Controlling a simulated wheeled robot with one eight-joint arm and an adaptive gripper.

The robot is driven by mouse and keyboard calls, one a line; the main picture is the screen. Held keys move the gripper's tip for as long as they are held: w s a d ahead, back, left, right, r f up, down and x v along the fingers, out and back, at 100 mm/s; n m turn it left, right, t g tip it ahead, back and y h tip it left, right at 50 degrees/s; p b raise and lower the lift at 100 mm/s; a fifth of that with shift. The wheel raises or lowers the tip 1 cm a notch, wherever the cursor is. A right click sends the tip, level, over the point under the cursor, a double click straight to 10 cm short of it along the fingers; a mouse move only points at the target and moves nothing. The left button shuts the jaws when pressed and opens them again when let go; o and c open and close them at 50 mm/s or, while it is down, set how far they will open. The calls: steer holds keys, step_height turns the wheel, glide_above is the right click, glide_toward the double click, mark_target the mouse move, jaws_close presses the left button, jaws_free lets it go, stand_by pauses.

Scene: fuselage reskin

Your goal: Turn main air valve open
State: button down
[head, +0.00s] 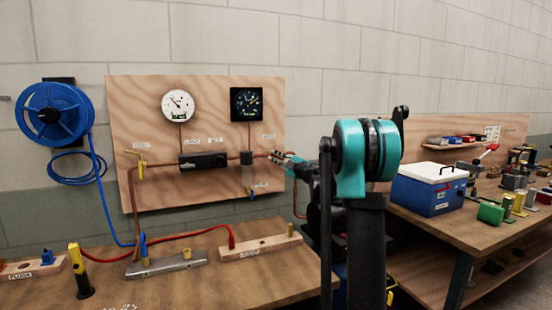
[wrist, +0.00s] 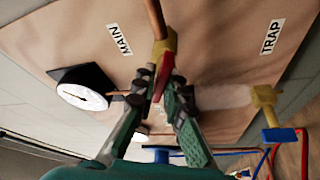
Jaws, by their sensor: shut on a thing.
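The main air valve has a yellow body (wrist: 166,46) on a copper pipe, beside the MAIN label (wrist: 118,40) in the wrist view. Its red lever (wrist: 160,78) lies between my fingertips. My gripper (wrist: 162,84) is shut on this lever, and the fingers partly cover it. In the head view my gripper (head: 281,158) is at the right side of the wooden panel (head: 140,100), at the right end of the copper pipe. There the valve is mostly hidden by the gripper. The lever's exact angle is hard to tell.
A yellow trap valve (wrist: 265,97) with a blue handle is right of my gripper in the wrist view. A white gauge (head: 181,105) and a black gauge (head: 246,103) are on the panel. A bench (head: 215,265) with hoses stands below. A blue box (head: 428,192) is on the right bench.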

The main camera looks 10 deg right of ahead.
steer(key=n+g, duration=0.1)
steer(key=n, duration=0.1)
steer(key=n+g, duration=0.1)
steer(key=n, duration=0.2)
steer(key=shift+f, duration=0.15)
steer(key=shift+n, duration=0.4)
steer(key=c, duration=1.6)
jaws_free()
steer(key=shift+c, duration=0.2)
steer(key=v, duration=1.2)
steer(key=shift+s, duration=0.1)
